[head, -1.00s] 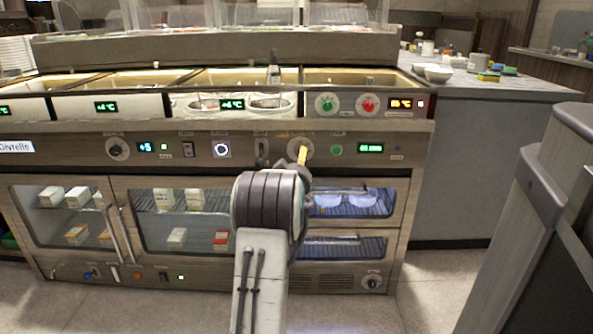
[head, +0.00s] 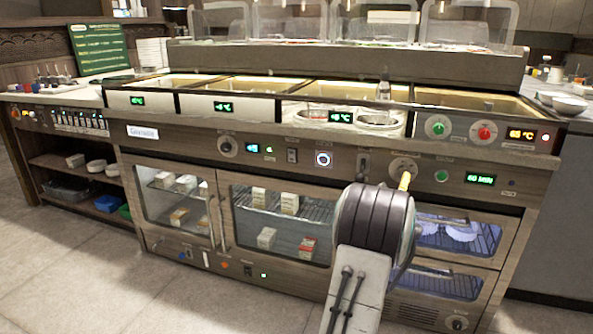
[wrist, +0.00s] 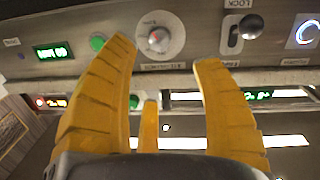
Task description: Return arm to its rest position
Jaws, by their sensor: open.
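My gripper shows in the wrist view (wrist: 166,62) with its ribbed yellow fingers spread apart. Nothing is held between them. The fingers point at the counter's control panel, with a white round knob (wrist: 160,38) beyond and between the tips. In the head view, my arm reaches up in front of the right part of the counter (head: 270,180). It hides most of the gripper; only a yellow fingertip (head: 405,181) shows, just below the white knob (head: 403,168). I cannot tell whether the fingertip touches the panel.
Glass-door compartments (head: 283,222) lie under the panel. Open shelves (head: 75,172) and a green menu board (head: 100,52) stand at the left. The floor (head: 70,265) in front is clear.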

